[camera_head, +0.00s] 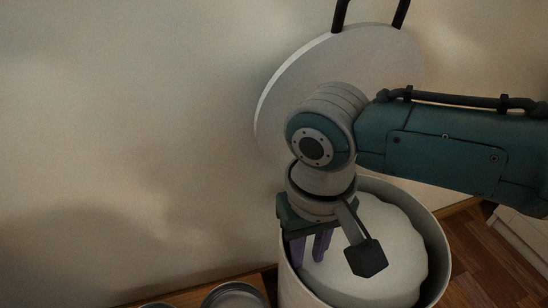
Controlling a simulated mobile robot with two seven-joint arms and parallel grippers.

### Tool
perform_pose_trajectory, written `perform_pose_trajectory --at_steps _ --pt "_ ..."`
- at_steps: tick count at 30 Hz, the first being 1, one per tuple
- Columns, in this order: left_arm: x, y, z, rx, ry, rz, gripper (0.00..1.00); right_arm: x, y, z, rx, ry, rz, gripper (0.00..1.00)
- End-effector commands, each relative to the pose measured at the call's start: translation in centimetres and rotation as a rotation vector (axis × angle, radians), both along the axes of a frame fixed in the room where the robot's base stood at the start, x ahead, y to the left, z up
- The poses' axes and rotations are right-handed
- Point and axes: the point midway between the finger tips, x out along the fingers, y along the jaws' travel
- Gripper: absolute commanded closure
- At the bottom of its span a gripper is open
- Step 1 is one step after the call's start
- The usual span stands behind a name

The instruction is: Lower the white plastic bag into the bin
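The white plastic bag (395,240) is a rounded, pale bulge inside the bin and fills most of its opening. The bin (437,250) is a round off-white container at the lower right, and its rim stands around the bag. My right gripper (309,259) points down over the bin's left side, by the bag's left edge. Its two purple fingers stand apart with a gap between them, and I see no bag material pinched there. Whether the fingertips touch the bag cannot be told. My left gripper is out of view.
A large pale round disc (345,65) with two black bars at its top stands upright behind the bin, partly hidden by my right arm. A round metal container (235,296) is at the bottom edge, left of the bin. Wooden floor (490,258) shows at right.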

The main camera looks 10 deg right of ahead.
Motion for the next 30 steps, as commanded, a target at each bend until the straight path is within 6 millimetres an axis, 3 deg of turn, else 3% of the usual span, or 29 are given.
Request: perform_pose_trajectory --at_steps 3,18,22,30 --pt "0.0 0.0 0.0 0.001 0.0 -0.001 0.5 0.0 0.0 0.0 0.0 0.0 0.0 0.62" --pt "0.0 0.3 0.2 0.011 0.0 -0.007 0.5 -0.1 0.1 0.2 0.002 0.001 0.001 0.62" --pt "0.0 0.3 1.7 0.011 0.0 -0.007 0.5 -0.1 0.1 2.0 0.002 0.001 0.001 0.62" --pt "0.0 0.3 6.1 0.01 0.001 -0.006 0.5 -0.2 0.1 7.7 0.001 0.0 0.001 0.62"
